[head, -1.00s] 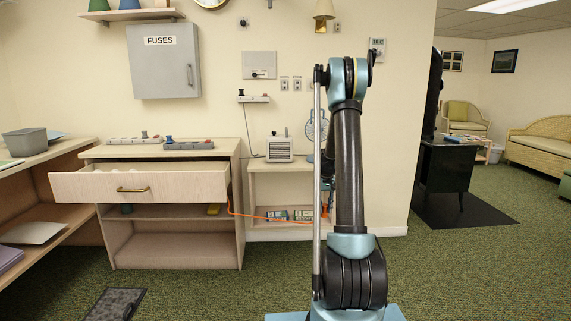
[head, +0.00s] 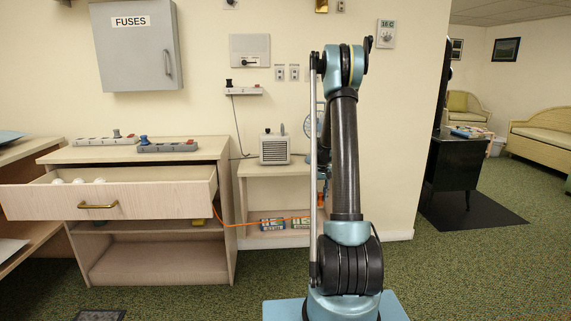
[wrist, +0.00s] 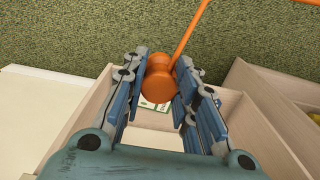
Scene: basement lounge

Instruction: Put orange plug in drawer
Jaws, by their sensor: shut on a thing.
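The orange plug (wrist: 160,84) is between the two blue-grey fingers of my gripper (wrist: 163,66) in the wrist view. My gripper is shut on it, and an orange cord (wrist: 190,35) runs up from the plug. In the head view my arm hides most of the gripper and plug; the orange cord (head: 265,221) stretches from the cabinet to behind my arm. The drawer (head: 150,200) is pulled open at the top of the wooden cabinet at left. It has a brass handle (head: 98,206) and several white round things (head: 80,181) inside.
Power strips (head: 168,146) lie on the cabinet top. A low shelf (head: 262,170) beside it holds a heater (head: 274,148) above and small boxes (head: 272,224) below. In the wrist view, pale wooden panels (wrist: 265,135) surround the space under my gripper.

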